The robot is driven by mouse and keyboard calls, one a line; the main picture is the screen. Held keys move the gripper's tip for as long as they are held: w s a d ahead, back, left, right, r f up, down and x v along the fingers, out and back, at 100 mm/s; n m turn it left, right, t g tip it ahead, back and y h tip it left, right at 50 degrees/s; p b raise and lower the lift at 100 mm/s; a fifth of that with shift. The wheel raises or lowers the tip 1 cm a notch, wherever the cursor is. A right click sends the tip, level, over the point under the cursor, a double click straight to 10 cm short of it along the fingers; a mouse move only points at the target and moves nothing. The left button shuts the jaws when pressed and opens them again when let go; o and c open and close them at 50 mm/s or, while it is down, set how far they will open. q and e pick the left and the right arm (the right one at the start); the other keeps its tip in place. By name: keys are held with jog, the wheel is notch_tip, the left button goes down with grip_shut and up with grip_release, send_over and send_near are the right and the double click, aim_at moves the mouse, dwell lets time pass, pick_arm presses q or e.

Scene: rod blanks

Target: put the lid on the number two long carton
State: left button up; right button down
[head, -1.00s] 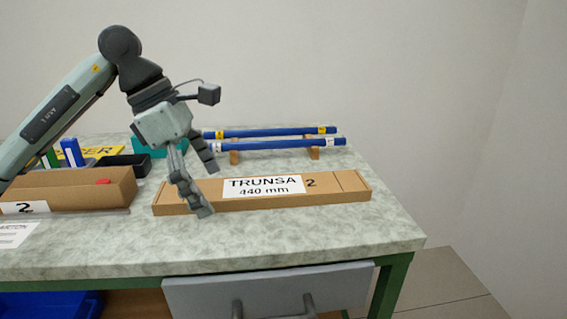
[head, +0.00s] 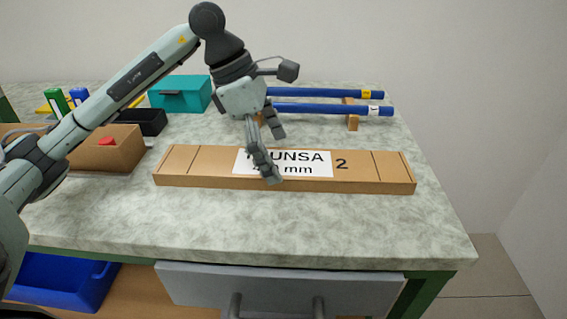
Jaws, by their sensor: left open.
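A long, flat tan cardboard piece (head: 208,167) lies on the table, marked "TRUNSA", "mm" and "2"; it looks like the lid of the number two carton. My left gripper (head: 274,155) is open, fingers pointing down, over the middle of this piece and covering part of its white label. I cannot tell whether the fingertips touch it. My right gripper is not in view.
Two blue rods (head: 330,109) lie on wooden supports (head: 352,121) behind. A teal box (head: 181,100) and a black tray (head: 147,121) stand at the back left. A blue bin (head: 60,281) is below the table. The tabletop's front strip (head: 280,225) is clear.

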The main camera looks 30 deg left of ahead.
pick_arm(q)
jog(key=shift+w+d+f, duration=0.15)
jog(key=shift+d+f, duration=0.1)
jog(key=shift+f, duration=0.3)
jog(key=c, duration=1.1)
jog(key=shift+r, duration=0.1)
